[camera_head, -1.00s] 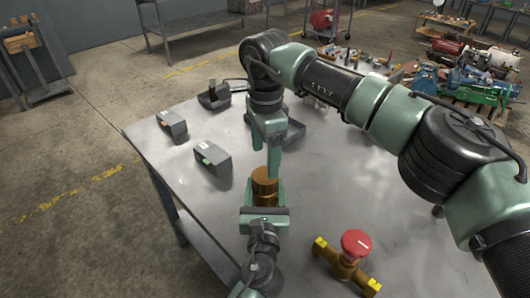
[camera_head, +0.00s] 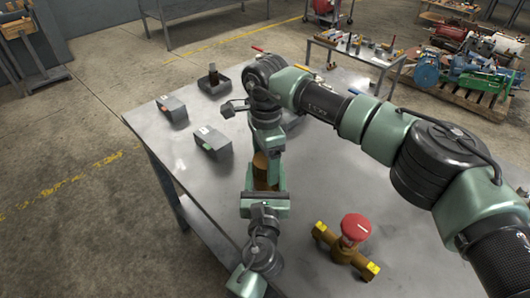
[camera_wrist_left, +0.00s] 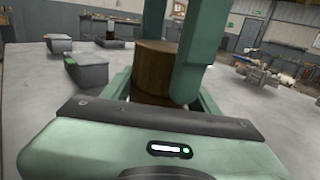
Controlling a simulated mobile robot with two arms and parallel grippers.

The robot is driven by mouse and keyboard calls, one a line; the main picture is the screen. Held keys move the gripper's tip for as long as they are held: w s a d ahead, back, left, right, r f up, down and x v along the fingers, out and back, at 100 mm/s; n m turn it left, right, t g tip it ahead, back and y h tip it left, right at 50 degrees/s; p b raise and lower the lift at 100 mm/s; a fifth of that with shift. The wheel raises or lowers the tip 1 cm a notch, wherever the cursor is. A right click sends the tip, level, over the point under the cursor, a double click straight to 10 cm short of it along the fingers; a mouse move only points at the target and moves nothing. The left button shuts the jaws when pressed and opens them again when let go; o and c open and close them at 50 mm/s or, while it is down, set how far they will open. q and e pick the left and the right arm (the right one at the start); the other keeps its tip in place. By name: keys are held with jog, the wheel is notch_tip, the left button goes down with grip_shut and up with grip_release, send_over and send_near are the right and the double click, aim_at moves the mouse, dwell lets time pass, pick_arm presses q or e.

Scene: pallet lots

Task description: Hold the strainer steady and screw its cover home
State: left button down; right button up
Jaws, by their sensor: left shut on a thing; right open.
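The strainer is a brass-brown cylinder standing upright on the table; its body (camera_head: 262,181) shows low in the head view, mostly covered by my grippers. In the left wrist view a wider upper part, seemingly the cover (camera_wrist_left: 158,62), sits on the narrower body (camera_wrist_left: 150,96). I cannot tell whether a gap lies between them. My left gripper (camera_head: 265,190) is shut around the body from the near side. My right gripper (camera_head: 266,150) points down from above, open, with its fingers (camera_wrist_left: 178,50) around the upper part; the nearer finger overlaps its right side.
A brass valve with a red handwheel (camera_head: 355,227) lies on the table (camera_head: 300,185) at right. Two grey boxes (camera_head: 172,109) (camera_head: 213,143) and a dark tray (camera_head: 221,82) are at the left and back. A pallet (camera_head: 465,97) with machinery stands beyond.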

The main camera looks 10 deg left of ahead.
jog(key=shift+f, duration=0.1)
jog(key=c, duration=1.4)
jog(key=m, duration=0.3)
jog(key=shift+m, duration=0.4)
jog(key=shift+c, duration=0.2)
jog(key=m, duration=0.5)
jog(key=shift+s, duration=0.15)
jog(key=o, duration=1.5)
jog(key=shift+d, duration=0.1)
jog(key=shift+o, duration=0.2)
